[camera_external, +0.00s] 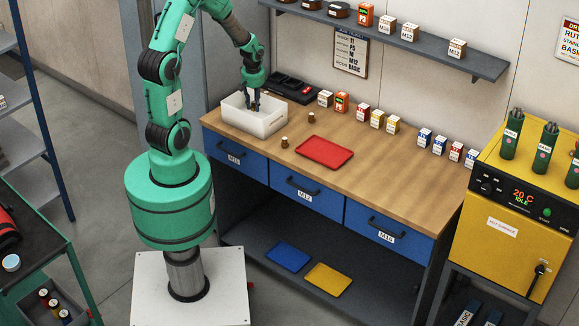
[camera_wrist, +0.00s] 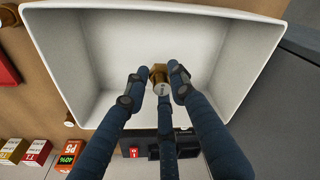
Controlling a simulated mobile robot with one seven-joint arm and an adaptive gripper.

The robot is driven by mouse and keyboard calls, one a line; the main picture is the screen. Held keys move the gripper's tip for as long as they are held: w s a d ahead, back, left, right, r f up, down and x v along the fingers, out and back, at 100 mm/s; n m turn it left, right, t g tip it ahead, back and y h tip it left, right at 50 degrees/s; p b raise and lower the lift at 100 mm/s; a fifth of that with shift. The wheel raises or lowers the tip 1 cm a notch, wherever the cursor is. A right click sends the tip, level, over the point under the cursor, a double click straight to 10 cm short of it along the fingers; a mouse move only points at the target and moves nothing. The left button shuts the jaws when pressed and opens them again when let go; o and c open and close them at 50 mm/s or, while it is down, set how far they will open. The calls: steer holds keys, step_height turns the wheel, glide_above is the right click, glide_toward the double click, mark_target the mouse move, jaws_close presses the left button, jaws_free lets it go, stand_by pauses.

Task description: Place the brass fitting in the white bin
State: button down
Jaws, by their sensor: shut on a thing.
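The white bin (camera_external: 268,123) stands at the left end of the wooden workbench, and its open inside fills much of the wrist view (camera_wrist: 90,60). My gripper (camera_external: 253,106) points down into the bin, with its fingertips inside the rim. In the wrist view my gripper (camera_wrist: 158,82) has its dark fingers closed around the brass fitting (camera_wrist: 158,72), which has a brown-gold body and a pale round end. The fitting is over the bin's inside; whether it touches the floor cannot be told.
Two small brass-coloured pieces (camera_external: 284,142) (camera_external: 311,117) stand on the bench right of the bin. A black case (camera_external: 290,87) and several small boxes (camera_external: 363,112) line the back.

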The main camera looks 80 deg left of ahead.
mark_target(254, 110)
steer(key=shift+f, duration=1.1)
steer(key=shift+f, duration=0.1)
steer(key=shift+f+b, duration=0.4)
steer(key=shift+f, duration=1.35)
steer(key=shift+f, duration=0.15)
steer(key=c, duration=1.5)
jaws_free()
steer(key=shift+o, duration=0.2)
step_height(254, 110, up, 12)
steer(key=d+p, duration=0.1)
steer(key=p, duration=0.1)
steer(key=shift+d, duration=0.35)
